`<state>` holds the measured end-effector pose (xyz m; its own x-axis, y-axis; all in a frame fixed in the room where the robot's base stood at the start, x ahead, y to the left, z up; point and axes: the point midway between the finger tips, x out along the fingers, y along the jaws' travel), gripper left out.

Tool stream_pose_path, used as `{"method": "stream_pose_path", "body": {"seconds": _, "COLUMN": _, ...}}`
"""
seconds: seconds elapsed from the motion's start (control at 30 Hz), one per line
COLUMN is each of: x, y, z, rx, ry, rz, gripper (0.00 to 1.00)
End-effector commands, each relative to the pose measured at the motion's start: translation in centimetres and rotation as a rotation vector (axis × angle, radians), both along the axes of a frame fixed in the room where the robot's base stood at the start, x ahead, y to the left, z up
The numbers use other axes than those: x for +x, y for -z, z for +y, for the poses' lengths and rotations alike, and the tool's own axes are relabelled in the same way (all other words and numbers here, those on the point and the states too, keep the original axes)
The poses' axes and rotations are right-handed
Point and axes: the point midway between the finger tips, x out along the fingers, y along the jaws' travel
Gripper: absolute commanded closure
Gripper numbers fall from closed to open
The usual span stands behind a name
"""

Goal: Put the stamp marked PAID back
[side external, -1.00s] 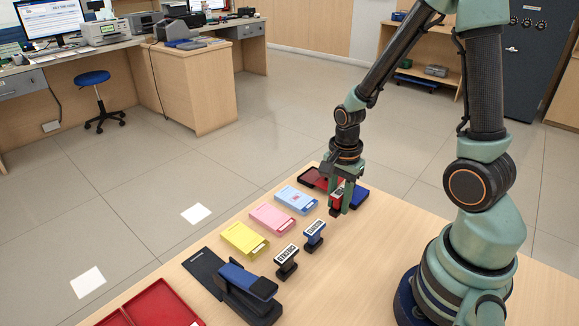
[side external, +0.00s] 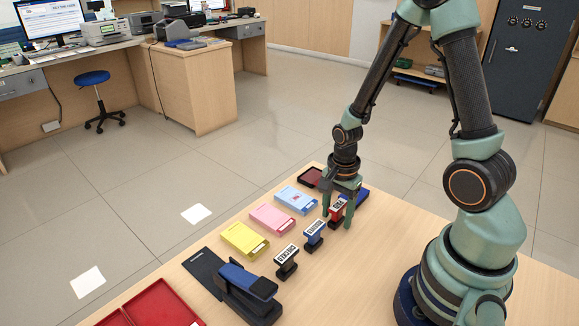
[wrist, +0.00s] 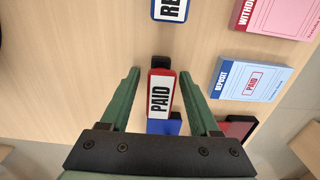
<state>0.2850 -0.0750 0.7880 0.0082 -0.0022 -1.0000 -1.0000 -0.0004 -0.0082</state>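The PAID stamp (side external: 337,212) has a red body, a white label and a dark base. It stands on the counter at the far end of the stamp row, beside a blue-handled stamp (side external: 314,235). Its label reads upward in the wrist view (wrist: 160,95). My gripper (side external: 339,219) is open, with one green finger on each side of the stamp. The wrist view shows gaps between the stamp and both fingers (wrist: 158,82). In the side view the fingers partly hide the stamp.
A black stamp (side external: 286,262) stands nearer the stapler (side external: 249,287). Yellow (side external: 245,240), pink (side external: 272,217) and blue (side external: 297,199) slip pads lie left of the row. A dark red ink pad (side external: 309,177) and a blue pad (side external: 357,194) are behind.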

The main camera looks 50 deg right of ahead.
Motion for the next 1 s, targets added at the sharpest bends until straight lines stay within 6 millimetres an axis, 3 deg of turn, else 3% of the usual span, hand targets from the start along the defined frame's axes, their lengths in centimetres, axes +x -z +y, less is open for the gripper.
{"method": "stream_pose_path", "body": {"seconds": 0.27, "x": 0.0, "y": -0.1, "z": 0.0, "rx": 0.0, "ry": 0.0, "rz": 0.0, "gripper": 0.38}}
{"method": "stream_pose_path", "body": {"seconds": 0.47, "x": 0.1, "y": -1.4, "z": 0.0, "rx": -0.001, "ry": 0.0, "rz": -0.003, "gripper": 0.38}}
{"method": "stream_pose_path", "body": {"seconds": 1.0, "x": 0.0, "y": -9.6, "z": 0.0, "rx": -0.001, "ry": 0.0, "rz": -0.005, "gripper": 0.38}}
